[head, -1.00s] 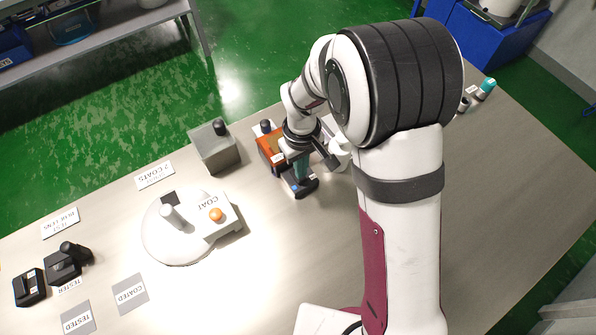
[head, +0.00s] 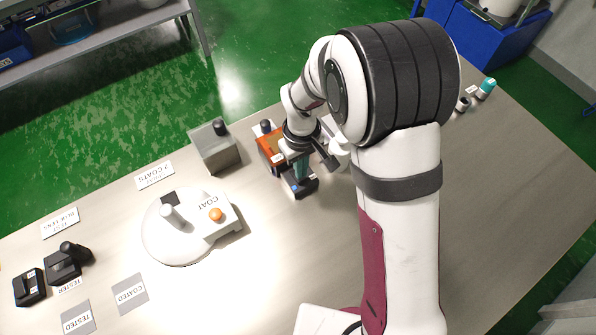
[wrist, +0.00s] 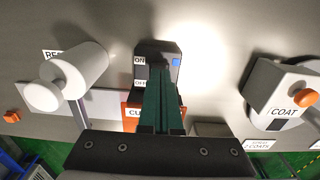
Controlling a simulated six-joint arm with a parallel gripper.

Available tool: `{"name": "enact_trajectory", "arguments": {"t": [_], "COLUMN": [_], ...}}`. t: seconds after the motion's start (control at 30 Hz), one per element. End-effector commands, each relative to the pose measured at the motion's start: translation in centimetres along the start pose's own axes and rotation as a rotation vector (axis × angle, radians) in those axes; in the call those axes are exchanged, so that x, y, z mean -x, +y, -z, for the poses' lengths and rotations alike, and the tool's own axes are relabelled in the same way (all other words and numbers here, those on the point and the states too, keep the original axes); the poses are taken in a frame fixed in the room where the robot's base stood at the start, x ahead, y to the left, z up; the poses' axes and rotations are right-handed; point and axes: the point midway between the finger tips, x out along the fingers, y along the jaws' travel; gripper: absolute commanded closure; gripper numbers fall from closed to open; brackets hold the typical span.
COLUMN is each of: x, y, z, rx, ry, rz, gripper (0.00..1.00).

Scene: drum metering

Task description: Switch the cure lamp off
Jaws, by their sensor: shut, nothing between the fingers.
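A black switch box (wrist: 157,62) with ON and OFF labels and a blue square lies under my fingers in the wrist view. It also shows as a dark base (head: 301,188) in the head view. My gripper (wrist: 162,112) is shut and empty, its green fingers pointing down over the OFF end of the box. The fingers hide part of the switch, and I cannot tell whether they touch it. An orange box (head: 270,147) with a partly hidden label beginning "CU" (wrist: 133,112) stands right by the switch. A bright patch of light lies on the table.
A white COAT station (head: 188,228) with an orange button stands to the left in the head view. A white cylinder (wrist: 70,80) is close beside my fingers in the wrist view. A grey box (head: 214,150) stands behind. The front middle table is clear.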

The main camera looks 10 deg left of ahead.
Motion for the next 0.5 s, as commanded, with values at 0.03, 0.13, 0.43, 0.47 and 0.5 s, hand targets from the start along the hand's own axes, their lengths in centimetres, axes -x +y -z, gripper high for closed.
{"name": "enact_trajectory", "arguments": {"t": [0.03, 0.13, 0.43, 0.47, 0.5], "x": [-0.09, -0.24, -0.67, -0.71, -0.78], "y": [-0.01, -0.01, 0.0, 0.0, 0.0], "z": [-0.02, -0.02, 0.01, 0.01, 0.01], "rx": [0.0, 0.0, 0.0, 0.0, 0.0], "ry": [-0.001, -0.001, 0.0, 0.0, 0.0], "rz": [0.0, 0.0, 0.0, 0.0, 0.0], "gripper": [1.0, 1.0, 1.0, 1.0, 1.0]}}
